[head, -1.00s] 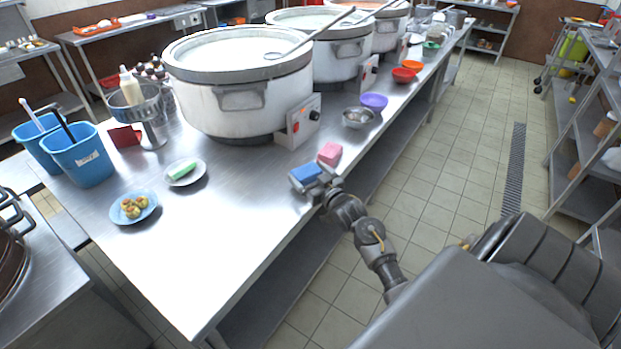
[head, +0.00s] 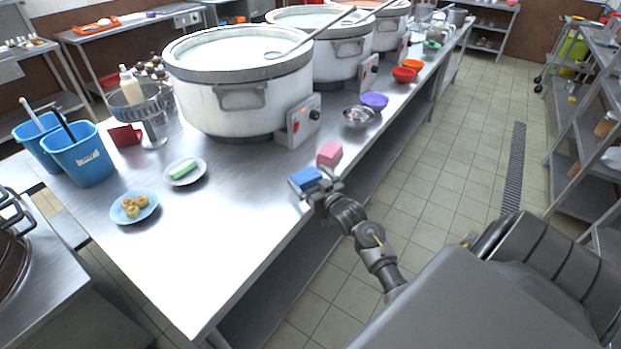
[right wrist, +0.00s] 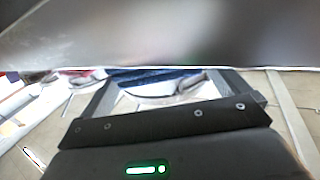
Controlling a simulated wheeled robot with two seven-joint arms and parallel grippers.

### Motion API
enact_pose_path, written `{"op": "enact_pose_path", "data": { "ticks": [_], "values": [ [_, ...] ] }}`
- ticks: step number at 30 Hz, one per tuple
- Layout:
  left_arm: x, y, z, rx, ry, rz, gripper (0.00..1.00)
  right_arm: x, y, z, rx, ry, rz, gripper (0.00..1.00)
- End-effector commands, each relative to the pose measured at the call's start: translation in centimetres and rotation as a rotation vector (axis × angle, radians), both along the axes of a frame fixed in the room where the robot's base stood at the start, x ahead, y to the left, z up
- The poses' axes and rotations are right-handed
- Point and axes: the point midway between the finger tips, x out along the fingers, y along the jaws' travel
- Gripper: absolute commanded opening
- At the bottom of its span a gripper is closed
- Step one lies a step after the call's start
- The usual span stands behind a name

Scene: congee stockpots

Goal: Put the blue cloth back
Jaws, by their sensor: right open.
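The blue cloth (head: 306,178), a small folded block, lies on the steel table (head: 230,235) near its right edge. My right gripper (head: 318,186) is at the cloth's near right side, with its jaws open. The frames do not clearly show whether the fingers touch the cloth. In the right wrist view the open fingers (right wrist: 168,84) stand wide apart, with a dark blue strip (right wrist: 160,78) beyond them, probably the cloth. A pink block (head: 329,153) sits just behind the blue cloth. My left gripper is not in view.
Large white stockpots (head: 240,100) stand along the table, with a control box (head: 304,120) beside the nearest one. A metal bowl (head: 358,117), a plate with a green block (head: 184,171) and a blue plate of pastries (head: 134,208) stand around. The table's front part is clear.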

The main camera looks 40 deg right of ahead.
Motion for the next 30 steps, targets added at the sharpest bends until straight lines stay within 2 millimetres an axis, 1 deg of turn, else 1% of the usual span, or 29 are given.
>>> {"op": "enact_pose_path", "data": {
  "ticks": [1,5,9,15,18,21,30],
  "values": [
    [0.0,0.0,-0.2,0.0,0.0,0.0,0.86,-0.9,0.1,-0.4,0.0,0.004,0.0,1.0],
    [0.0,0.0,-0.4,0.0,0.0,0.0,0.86,-3.5,0.3,-0.4,0.0,0.006,0.0,1.0],
    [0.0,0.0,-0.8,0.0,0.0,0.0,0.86,-6.6,0.7,-0.4,0.0,0.006,0.0,1.0],
    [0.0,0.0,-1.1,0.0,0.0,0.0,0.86,-9.9,1.0,-0.3,0.001,0.005,-0.001,1.0],
    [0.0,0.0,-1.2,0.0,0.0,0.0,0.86,-10.9,1.1,-0.3,0.0,0.004,-0.001,1.0],
    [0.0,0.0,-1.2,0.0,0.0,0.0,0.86,-11.4,1.1,-0.2,0.0,0.003,0.0,1.0],
    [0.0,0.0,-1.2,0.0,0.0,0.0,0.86,-11.5,1.2,-0.1,0.0,0.002,0.0,1.0]
  ]
}}
